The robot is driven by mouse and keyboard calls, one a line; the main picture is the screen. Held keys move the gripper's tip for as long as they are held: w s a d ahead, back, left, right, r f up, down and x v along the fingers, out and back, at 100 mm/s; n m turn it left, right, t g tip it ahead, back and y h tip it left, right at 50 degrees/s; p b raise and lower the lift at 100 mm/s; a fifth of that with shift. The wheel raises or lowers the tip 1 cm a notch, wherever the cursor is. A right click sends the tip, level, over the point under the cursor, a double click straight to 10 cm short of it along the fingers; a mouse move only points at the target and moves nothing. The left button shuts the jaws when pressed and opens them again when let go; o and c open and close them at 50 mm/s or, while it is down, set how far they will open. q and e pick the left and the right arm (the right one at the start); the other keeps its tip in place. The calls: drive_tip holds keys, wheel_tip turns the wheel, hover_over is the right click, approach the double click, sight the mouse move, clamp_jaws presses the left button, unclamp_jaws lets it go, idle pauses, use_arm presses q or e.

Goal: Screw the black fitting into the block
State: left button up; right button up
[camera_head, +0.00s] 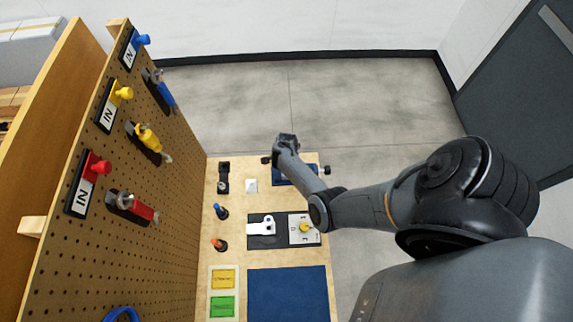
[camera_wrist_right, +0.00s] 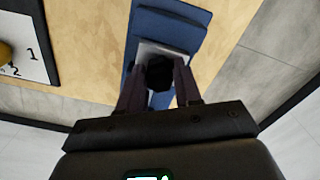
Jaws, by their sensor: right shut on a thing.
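The black fitting (camera_wrist_right: 160,72) is a dark round piece between the two fingers of my right gripper (camera_wrist_right: 159,88), which is shut on it. A pale grey block (camera_wrist_right: 150,48) lies directly under the fitting, set in a blue holder (camera_wrist_right: 168,22). The fitting is over or against the block's face; I cannot tell how deep it sits. In the head view my right arm reaches in from the right over the blue holder (camera_head: 284,178) and hides the fitting and fingertips. My left gripper is not in view.
A pegboard (camera_head: 150,215) with coloured valves and labels stands at the left. The bench holds a blue mat (camera_head: 288,295), a numbered dial panel (camera_head: 304,231), blue (camera_head: 220,211) and orange-tipped (camera_head: 219,244) pieces, and yellow (camera_head: 223,279) and green (camera_head: 222,306) cards. Open floor lies beyond.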

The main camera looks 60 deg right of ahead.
drive_tip(key=shift+m, duration=0.4)
drive_tip(key=m, duration=0.2)
drive_tip(key=shift+f+m+b, duration=0.1)
drive_tip(key=shift+m+b, duration=0.2)
drive_tip(key=shift+b, duration=0.05)
drive_tip(key=shift+m, duration=0.7)
drive_tip(key=m+b, duration=0.1)
drive_tip(key=m, duration=0.2)
drive_tip(key=shift+m, duration=0.5)
